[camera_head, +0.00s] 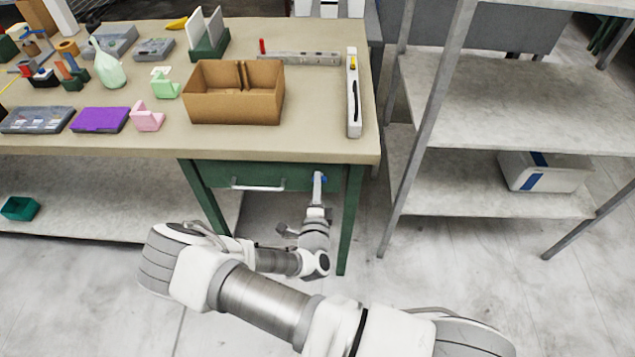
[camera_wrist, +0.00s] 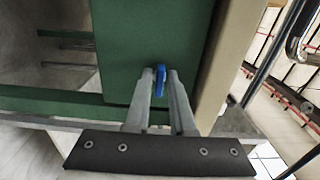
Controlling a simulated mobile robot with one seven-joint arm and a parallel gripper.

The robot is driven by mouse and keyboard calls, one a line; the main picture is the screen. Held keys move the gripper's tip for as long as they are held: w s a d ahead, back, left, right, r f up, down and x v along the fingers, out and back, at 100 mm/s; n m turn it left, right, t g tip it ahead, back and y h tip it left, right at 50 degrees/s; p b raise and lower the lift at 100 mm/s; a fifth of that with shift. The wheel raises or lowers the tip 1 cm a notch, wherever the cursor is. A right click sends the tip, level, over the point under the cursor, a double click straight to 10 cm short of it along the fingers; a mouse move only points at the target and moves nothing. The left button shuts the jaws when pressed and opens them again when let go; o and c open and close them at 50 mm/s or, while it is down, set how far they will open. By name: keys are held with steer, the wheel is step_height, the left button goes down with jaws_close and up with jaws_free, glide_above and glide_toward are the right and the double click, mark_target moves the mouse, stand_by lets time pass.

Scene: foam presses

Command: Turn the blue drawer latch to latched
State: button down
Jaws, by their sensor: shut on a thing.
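The blue drawer latch (camera_wrist: 161,82) sits on the green drawer front (camera_wrist: 125,40), near its edge. In the wrist view my gripper (camera_wrist: 161,78) has its two grey fingers on either side of the latch, shut on it. The latch lies roughly along the fingers in this view; part of it is hidden between them. In the head view my gripper (camera_head: 319,178) reaches the right end of the green drawer (camera_head: 225,174), and a bit of the blue latch (camera_head: 324,179) shows beside the fingertips. The drawer looks closed and has a pale bar handle (camera_head: 258,188).
The table top (camera_head: 310,140) above the drawer holds a cardboard box (camera_head: 232,108), a white level (camera_head: 353,95) and several small items. A green table leg (camera_head: 350,215) stands right of my gripper. A grey shelf rack (camera_head: 470,185) stands farther right.

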stand_by(0.3)
steer(key=c, duration=0.9)
jaws_free()
